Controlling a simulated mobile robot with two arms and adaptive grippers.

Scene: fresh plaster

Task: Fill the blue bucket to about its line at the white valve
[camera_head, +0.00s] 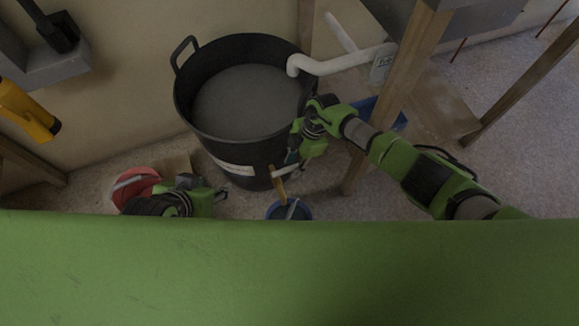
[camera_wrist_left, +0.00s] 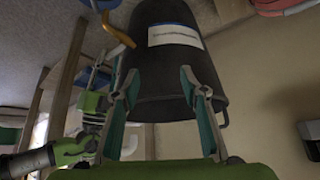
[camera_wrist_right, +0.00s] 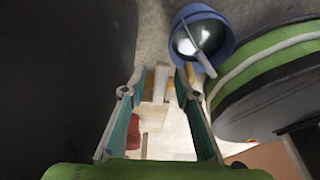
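The large black tub (camera_head: 185,105) holds grey liquid. A white valve (camera_head: 284,172) with an orange lever (camera_head: 276,184) sticks out low on its side. The lever also shows in the left wrist view (camera_wrist_left: 117,30). The blue bucket (camera_head: 272,211) stands on the floor below the valve. My left gripper (camera_wrist_left: 159,82) is open and empty, left of the bucket.
A white pipe (camera_head: 335,66) reaches over the tub's rim. Wooden posts (camera_head: 405,70) stand right of the tub. A red object (camera_head: 135,184) lies on the floor at the left. My green body covers the front of the head view.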

